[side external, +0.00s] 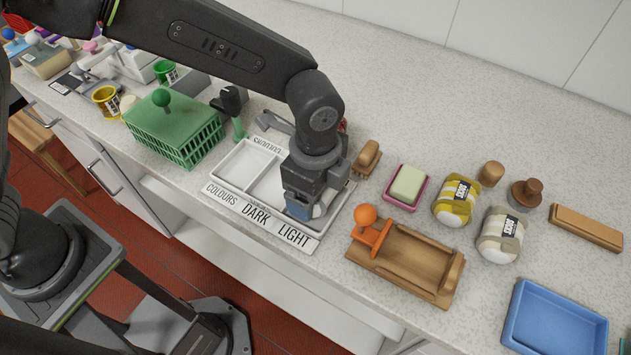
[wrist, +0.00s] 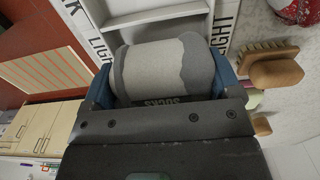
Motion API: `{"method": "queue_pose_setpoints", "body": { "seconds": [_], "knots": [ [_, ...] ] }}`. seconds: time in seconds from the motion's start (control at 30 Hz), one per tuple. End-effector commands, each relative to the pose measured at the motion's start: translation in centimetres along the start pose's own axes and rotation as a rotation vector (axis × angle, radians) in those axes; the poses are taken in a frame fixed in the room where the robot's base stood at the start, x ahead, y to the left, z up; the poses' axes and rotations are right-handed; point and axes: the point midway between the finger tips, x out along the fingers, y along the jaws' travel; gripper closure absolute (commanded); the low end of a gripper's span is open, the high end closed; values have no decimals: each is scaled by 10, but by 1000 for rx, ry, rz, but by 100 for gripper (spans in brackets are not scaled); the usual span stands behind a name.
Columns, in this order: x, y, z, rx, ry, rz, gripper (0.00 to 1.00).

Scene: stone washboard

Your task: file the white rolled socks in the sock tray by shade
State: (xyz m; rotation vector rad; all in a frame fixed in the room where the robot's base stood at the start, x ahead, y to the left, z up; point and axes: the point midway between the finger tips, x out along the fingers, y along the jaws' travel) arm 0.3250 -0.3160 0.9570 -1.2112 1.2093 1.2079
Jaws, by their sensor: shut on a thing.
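My gripper (side external: 303,208) is over the right-hand part of the white sock tray (side external: 222,197), above the LIGHT label. In the wrist view my gripper (wrist: 165,78) has its blue fingers shut on a pale rolled sock (wrist: 155,68) with a darker grey edge and a partly hidden SOCKS label. In the side view only a pale bit of this roll shows (side external: 319,210). I cannot tell whether it touches the tray floor. The tray's front labels read COLOURS, DARK and LIGHT. A yellow rolled sock (side external: 454,205) and a grey-white rolled sock (side external: 500,237) stand on the counter to the right.
A wooden board with an orange-knobbed part (side external: 410,262) lies close right of the tray. A brush (side external: 367,157) and a soap dish (side external: 408,186) are behind it. A green basket (side external: 172,135) stands left. A blue tray (side external: 555,322) is at the front right.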

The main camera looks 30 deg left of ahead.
Motion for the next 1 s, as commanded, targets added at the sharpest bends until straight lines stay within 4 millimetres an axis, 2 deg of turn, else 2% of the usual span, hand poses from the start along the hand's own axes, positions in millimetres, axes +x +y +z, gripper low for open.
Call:
{"method": "queue_pose_setpoints", "body": {
  "seconds": [0.07, 0.1, 0.23, 0.57, 0.67, 1.0],
  "knots": [
    [0, 0, 0, 0, 0, 0, 33],
    [0, 0, 0, 0, 0, 0, 12],
    [0, 0, 0, 0, 0, 0, 0],
    [-7, 0, 0, 0, 1, -1, 0],
    [-20, 0, 0, 0, 2, -2, 0],
    [-95, -1, 0, 0, 3, -4, 0]
  ]
}}
